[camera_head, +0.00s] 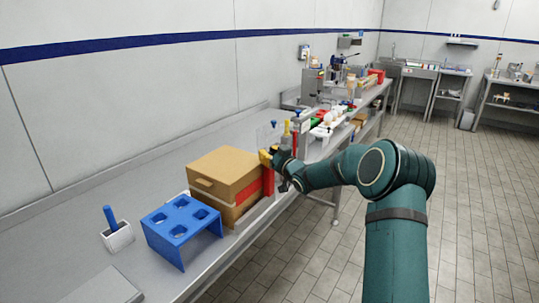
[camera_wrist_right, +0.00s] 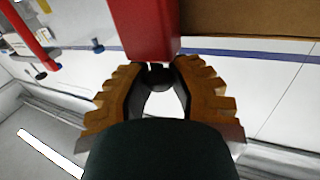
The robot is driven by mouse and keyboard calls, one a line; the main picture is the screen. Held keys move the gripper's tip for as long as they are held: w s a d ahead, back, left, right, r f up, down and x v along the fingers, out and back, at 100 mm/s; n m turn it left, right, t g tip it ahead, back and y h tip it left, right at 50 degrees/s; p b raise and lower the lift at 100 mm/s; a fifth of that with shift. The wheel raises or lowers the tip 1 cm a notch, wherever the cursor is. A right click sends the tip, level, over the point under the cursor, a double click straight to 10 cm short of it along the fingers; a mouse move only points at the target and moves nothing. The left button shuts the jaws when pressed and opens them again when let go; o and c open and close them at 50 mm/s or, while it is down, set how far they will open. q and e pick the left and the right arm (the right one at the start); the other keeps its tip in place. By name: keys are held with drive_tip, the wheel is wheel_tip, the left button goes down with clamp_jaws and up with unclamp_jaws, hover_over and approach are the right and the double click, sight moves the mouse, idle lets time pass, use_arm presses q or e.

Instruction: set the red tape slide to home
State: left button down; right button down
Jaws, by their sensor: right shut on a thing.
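The red tape slide (camera_head: 268,183) is an upright red block at the right end of a tan box (camera_head: 222,168) with a red band on its side. It also shows in the wrist view as a red block (camera_wrist_right: 146,28) at the top. My right gripper (camera_head: 270,158) is at the slide. In the wrist view its ribbed brown fingers (camera_wrist_right: 159,72) close around a small dark knob (camera_wrist_right: 160,80) just below the red block. The finger contact is partly hidden in the head view. My left gripper is not in view.
A blue rack (camera_head: 181,226) with square holes and a white holder (camera_head: 117,238) with a blue handle stand left of the box on the grey bench (camera_head: 110,205). Several bottles and tools crowd the bench beyond my gripper. The tiled floor to the right is open.

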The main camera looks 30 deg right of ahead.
drive_tip(key=shift+w+d+r, duration=0.1)
drive_tip(key=shift+d+r, duration=0.1)
drive_tip(key=shift+d, duration=0.05)
drive_tip(key=c, duration=0.9)
unclamp_jaws()
drive_tip(key=shift+r, duration=0.1)
drive_tip(key=shift+o, duration=0.2)
drive_tip(key=shift+f, duration=0.2)
drive_tip(key=s, duration=1.2)
drive_tip(key=shift+s, duration=0.1)
